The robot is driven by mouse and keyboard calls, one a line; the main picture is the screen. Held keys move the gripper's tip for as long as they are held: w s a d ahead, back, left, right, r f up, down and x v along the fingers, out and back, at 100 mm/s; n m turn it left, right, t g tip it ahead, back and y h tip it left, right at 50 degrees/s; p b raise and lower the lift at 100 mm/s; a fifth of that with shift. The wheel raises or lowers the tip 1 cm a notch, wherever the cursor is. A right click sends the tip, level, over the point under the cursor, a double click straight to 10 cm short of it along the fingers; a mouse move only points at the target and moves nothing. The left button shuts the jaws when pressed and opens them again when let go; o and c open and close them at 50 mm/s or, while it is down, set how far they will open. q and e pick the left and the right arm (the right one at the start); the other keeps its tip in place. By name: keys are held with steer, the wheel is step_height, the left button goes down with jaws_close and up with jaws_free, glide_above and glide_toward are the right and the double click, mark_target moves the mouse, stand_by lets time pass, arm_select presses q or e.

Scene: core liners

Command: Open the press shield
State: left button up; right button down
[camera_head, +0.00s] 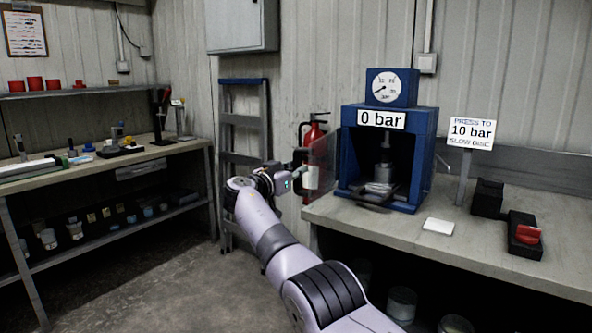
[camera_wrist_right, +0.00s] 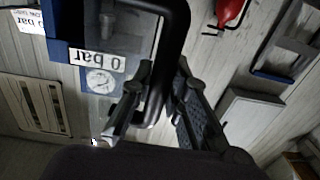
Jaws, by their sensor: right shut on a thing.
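The blue press (camera_head: 428,150) stands on the right bench with a "0 bar" sign and a round dial on top. Its clear press shield (camera_head: 322,163) stands swung out at the press's left side, and the press front is uncovered. In the wrist view the shield shows a black frame (camera_wrist_right: 178,30). My right gripper (camera_head: 302,170) is at the shield's outer edge, left of the press. In the wrist view the right gripper (camera_wrist_right: 163,88) has its fingers on both sides of the black frame, shut on it. My left gripper is not in view.
A red fire extinguisher (camera_head: 313,131) and a ladder (camera_head: 243,125) stand behind my right gripper. The right bench (camera_head: 450,243) holds a white tile (camera_head: 438,226), a sign and a red-topped control box (camera_head: 526,236). The floor (camera_head: 175,270) at left is clear.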

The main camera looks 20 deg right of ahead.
steer(key=shift+f, duration=0.15)
steer(key=c, duration=1.5)
jaws_free()
steer(key=shift+c, duration=0.2)
steer(key=v, duration=1.2)
steer(key=shift+w, duration=0.1)
